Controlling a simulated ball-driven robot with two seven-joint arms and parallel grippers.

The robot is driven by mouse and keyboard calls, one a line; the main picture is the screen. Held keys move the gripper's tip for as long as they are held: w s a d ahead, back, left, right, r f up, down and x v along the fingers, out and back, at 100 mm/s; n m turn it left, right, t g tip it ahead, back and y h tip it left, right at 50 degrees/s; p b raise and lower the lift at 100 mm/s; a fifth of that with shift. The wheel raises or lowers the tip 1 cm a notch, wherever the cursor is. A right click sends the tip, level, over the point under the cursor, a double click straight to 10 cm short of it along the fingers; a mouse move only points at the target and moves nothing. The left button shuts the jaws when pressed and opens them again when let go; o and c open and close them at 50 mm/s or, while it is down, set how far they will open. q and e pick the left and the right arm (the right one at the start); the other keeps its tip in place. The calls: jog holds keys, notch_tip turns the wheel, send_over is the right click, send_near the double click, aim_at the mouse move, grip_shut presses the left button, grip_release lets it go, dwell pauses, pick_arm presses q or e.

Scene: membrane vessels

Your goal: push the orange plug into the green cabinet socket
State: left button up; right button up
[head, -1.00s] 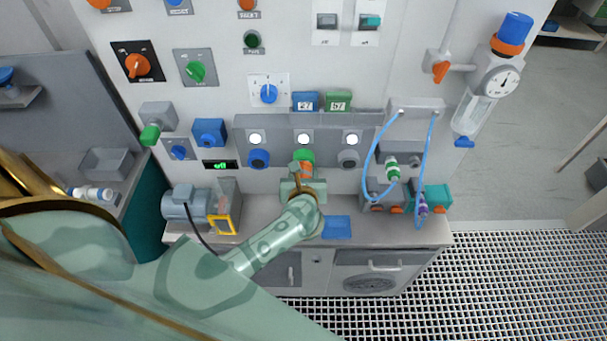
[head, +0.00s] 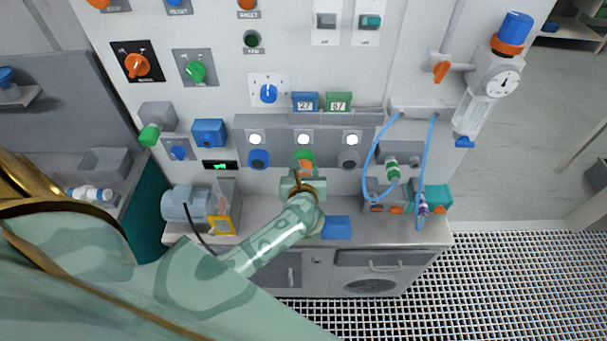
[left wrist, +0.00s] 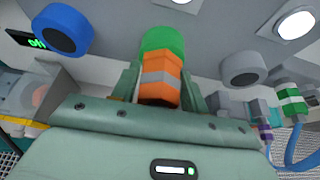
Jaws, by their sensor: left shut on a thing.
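The orange plug (head: 303,168) with a grey band sits in line with the green cabinet socket (head: 307,155) on the panel's lower middle. In the left wrist view the plug (left wrist: 160,82) meets the green socket (left wrist: 164,41), and I see no gap between them. How deep it sits I cannot tell. My left gripper (head: 303,178) is shut on the plug, with a finger on each side of it in the left wrist view (left wrist: 162,88). The gripper body hides the plug's rear end. My right gripper is not in view.
A blue socket (head: 258,159) and a grey socket (head: 348,159) flank the green one. Blue hoses (head: 368,165) hang at the right. A grey-blue motor (head: 185,204) and yellow frame (head: 222,225) stand left on the bench. A blue pad (head: 336,227) lies right of my wrist.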

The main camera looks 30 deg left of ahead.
pick_arm(q)
jog(key=shift+w+a, duration=0.1)
jog(key=shift+w, duration=0.1)
jog(key=o, duration=1.4)
jog(key=shift+c, duration=0.2)
jog(key=shift+s, duration=0.15)
jog(key=b+v, duration=0.1)
jog(key=v, duration=1.5)
